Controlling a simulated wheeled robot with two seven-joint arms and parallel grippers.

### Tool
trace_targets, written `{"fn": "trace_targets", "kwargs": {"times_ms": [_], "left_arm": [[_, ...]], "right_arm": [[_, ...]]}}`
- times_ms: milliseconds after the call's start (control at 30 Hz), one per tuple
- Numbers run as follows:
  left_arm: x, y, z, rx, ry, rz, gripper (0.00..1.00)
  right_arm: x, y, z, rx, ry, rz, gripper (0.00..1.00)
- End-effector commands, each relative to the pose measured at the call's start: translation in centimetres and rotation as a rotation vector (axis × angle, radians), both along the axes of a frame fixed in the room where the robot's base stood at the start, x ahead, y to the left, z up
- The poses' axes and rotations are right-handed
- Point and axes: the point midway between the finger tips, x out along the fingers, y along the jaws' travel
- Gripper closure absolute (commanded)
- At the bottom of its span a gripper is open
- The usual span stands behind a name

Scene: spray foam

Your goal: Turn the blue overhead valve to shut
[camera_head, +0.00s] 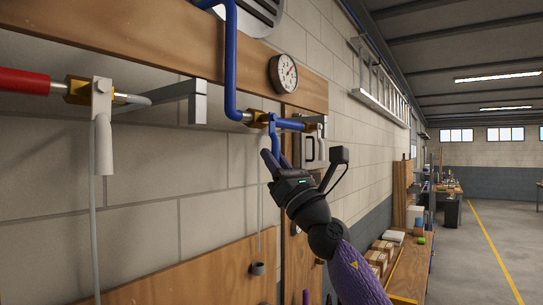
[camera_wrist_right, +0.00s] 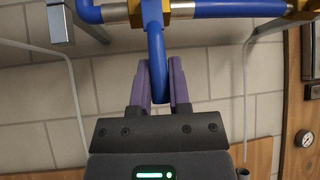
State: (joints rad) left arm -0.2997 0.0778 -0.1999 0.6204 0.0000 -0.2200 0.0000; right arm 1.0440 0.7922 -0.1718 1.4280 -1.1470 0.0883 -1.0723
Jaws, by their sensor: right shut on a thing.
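The blue overhead valve has a brass body (camera_head: 260,119) on a horizontal run of blue pipe, with a blue lever (camera_head: 273,135) hanging down from it, across the pipe. In the right wrist view the blue lever (camera_wrist_right: 156,45) comes down between the two purple fingers. My right gripper (camera_head: 275,160) reaches up from below and is shut on the lever's lower part, which the fingers partly hide. The right gripper also shows in the wrist view (camera_wrist_right: 160,85), fingers on both sides of the lever. My left gripper is not in view.
A red pipe (camera_head: 25,81) with a white-handled valve (camera_head: 102,125) is at left. A round gauge (camera_head: 284,73) is on the wooden beam above. A grey bracket (camera_head: 197,102) juts out nearby. The floor at right is open.

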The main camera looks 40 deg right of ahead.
Motion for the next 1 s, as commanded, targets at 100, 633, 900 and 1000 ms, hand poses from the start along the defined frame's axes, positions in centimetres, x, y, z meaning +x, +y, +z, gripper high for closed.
{"fn": "trace_targets", "kwargs": {"times_ms": [100,633,900,1000], "left_arm": [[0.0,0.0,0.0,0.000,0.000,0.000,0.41],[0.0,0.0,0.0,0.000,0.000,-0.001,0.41],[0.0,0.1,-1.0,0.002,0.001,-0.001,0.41],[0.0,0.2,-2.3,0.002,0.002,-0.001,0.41]], "right_arm": [[0.0,0.0,0.0,0.005,0.002,0.004,1.00],[0.0,0.0,0.0,0.005,0.001,0.002,0.43],[-1.1,-0.3,-1.6,0.000,0.003,-0.003,0.43],[-2.7,-0.5,-3.5,-0.002,0.004,-0.003,0.43]]}}
